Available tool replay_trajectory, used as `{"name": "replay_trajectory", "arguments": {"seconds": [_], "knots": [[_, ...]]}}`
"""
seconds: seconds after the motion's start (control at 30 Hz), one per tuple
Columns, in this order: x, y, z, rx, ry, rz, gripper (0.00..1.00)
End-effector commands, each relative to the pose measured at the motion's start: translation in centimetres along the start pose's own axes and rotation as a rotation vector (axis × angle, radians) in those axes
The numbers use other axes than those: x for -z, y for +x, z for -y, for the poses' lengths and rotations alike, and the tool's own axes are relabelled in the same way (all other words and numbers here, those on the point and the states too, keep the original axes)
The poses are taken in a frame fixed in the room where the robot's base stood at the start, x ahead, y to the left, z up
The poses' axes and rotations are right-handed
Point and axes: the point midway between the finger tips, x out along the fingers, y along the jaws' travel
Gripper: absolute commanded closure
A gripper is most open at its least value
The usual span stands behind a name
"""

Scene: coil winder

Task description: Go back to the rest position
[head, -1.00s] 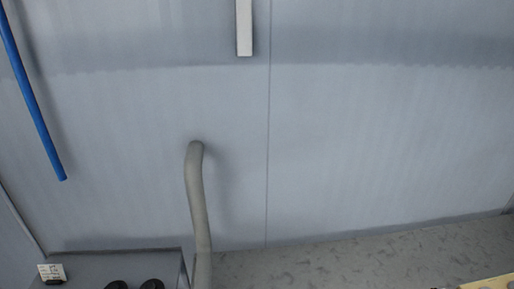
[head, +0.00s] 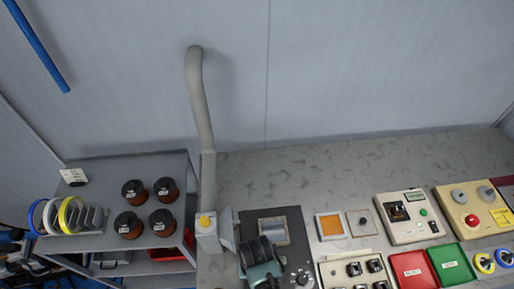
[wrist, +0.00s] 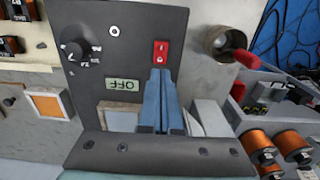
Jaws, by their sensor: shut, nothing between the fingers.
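My gripper (wrist: 160,74) is shut and empty in the wrist view, its two blue-grey fingers together. The fingertips appear just below a small red switch plate (wrist: 160,52) on a dark control panel (wrist: 122,30). I cannot tell whether they touch the panel. An OFF label (wrist: 123,85) and a black knob (wrist: 76,51) are on the same panel. In the head view my black and teal wrist covers part of this dark panel (head: 294,225), and the fingers are hidden.
A grey duct (head: 200,110) rises left of the panel. A shelf (head: 108,168) further left carries dark-topped copper spools (head: 163,222) and rings. Right on the bench (head: 330,160) stand a red tray (head: 412,270), a green tray (head: 450,263) and a tester (head: 407,215). The back strip is clear.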

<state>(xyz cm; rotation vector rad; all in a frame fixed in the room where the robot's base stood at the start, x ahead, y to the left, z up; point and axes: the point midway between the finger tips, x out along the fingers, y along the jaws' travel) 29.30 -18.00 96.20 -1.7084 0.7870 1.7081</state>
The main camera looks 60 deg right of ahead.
Motion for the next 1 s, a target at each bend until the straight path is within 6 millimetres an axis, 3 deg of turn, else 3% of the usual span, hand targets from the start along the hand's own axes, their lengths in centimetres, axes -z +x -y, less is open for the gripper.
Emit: {"name": "replay_trajectory", "arguments": {"seconds": [0.2,0.87,1.0], "knots": [[0.0,-1.9,0.0,0.0,0.0,0.0,1.0],[0.0,-1.7,0.0,0.0,0.001,0.0,1.0],[3.1,-4.3,2.2,0.023,-0.058,-0.098,1.0]]}}
